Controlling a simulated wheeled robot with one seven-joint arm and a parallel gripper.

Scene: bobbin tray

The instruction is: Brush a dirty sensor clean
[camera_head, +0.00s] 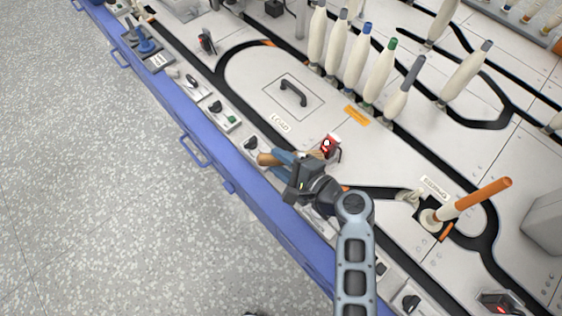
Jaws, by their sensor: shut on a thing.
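My gripper (292,163) is in the middle of the view, above the front part of the machine top. It is shut on a brush, whose tan handle end (267,159) sticks out to the left. A tan part of it also shows on the right of the gripper, close to the sensor. The rest of the brush is hidden by the gripper. A red and black sensor (329,145) with a white patch stands just right of the gripper. I cannot tell whether the brush touches it, or how dirty it is.
Several cream bobbins (357,55) stand upright behind. A cream and orange bobbin (480,199) leans at the right. A black handle (293,92) sits on a hatch. Knobs and switches line the blue front edge (237,180). Another red and black device (500,303) is at lower right.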

